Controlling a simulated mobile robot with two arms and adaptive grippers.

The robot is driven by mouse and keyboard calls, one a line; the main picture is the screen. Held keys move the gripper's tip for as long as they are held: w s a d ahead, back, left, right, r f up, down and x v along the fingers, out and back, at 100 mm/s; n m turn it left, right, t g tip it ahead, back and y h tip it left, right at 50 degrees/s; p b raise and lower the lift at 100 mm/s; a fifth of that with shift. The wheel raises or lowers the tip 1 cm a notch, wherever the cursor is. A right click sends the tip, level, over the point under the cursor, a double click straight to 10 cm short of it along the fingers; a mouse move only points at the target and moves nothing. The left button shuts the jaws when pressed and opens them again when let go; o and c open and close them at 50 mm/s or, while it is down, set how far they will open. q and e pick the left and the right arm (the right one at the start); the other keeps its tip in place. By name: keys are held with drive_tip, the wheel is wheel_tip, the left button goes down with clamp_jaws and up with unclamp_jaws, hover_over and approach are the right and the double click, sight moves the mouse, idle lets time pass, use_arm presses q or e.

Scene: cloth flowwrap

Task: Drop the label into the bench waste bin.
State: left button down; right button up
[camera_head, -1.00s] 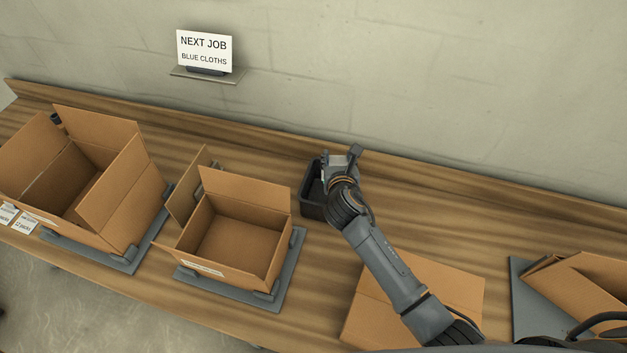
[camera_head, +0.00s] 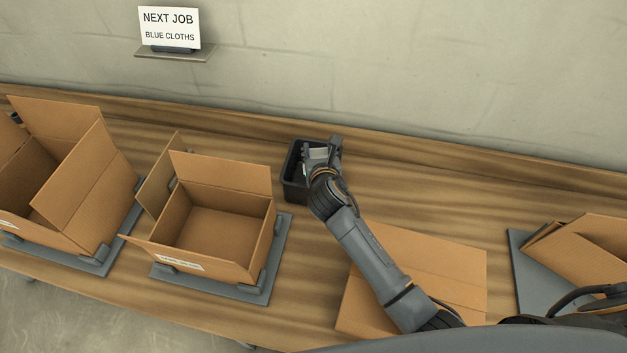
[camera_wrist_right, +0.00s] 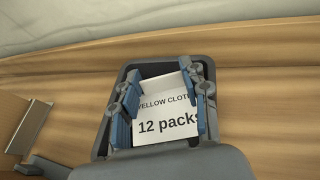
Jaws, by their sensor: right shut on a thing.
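The label (camera_wrist_right: 160,110) is a white card reading "YELLOW CLOTH… 12 packs", its edge partly covered by the finger pads. My right gripper (camera_wrist_right: 163,103) is shut on it, with a blue-padded finger at each side. The bench waste bin (camera_head: 293,174) is a dark open box near the back of the bench; its rim shows behind the label in the right wrist view (camera_wrist_right: 123,76). In the head view the right gripper (camera_head: 320,148) is over the bin and hides part of its opening. How deep the label is cannot be told. My left gripper is not in view.
An open, empty carton (camera_head: 215,225) on a grey plate stands left of the bin. A larger open carton (camera_head: 85,190) is further left. A flat cardboard piece (camera_head: 430,270) lies right of my arm, and a folded carton (camera_head: 590,250) is far right.

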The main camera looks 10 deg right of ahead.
drive_tip(key=o, duration=0.9)
drive_tip(key=shift+o, duration=0.2)
drive_tip(key=v, duration=1.2)
